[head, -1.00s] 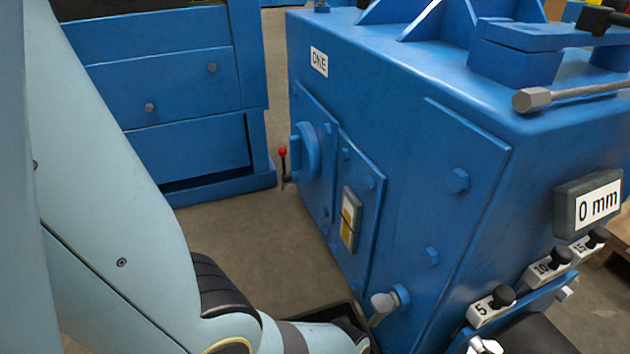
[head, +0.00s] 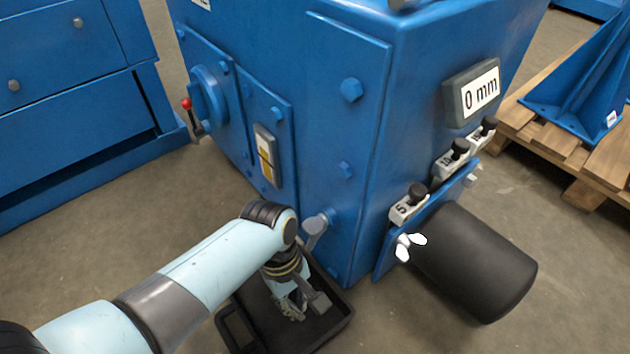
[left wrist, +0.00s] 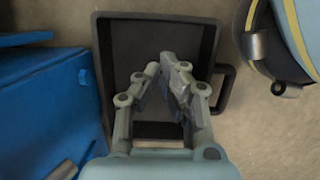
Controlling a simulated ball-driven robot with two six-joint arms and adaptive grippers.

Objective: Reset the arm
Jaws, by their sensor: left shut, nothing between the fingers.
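My left arm comes in from the lower left in the head view, and my left gripper (head: 293,306) points down over a black tray (head: 335,333) on the floor. In the left wrist view my left gripper (left wrist: 165,68) is shut and empty, its fingertips together above the tray (left wrist: 207,32), which looks bare where it shows. A blue machine (head: 345,45) stands right behind the tray. A grey drain tap or lever (head: 315,225) on the machine is close to my left wrist. My right gripper is not in view.
A "0 mm" display (head: 472,92), several labelled black-knobbed levers (head: 408,206), a white wing nut (head: 409,245) and a black cylinder (head: 478,262) are on the machine's right side. A red-knobbed lever (head: 190,112) is at left. A wooden pallet (head: 565,140) stands at right.

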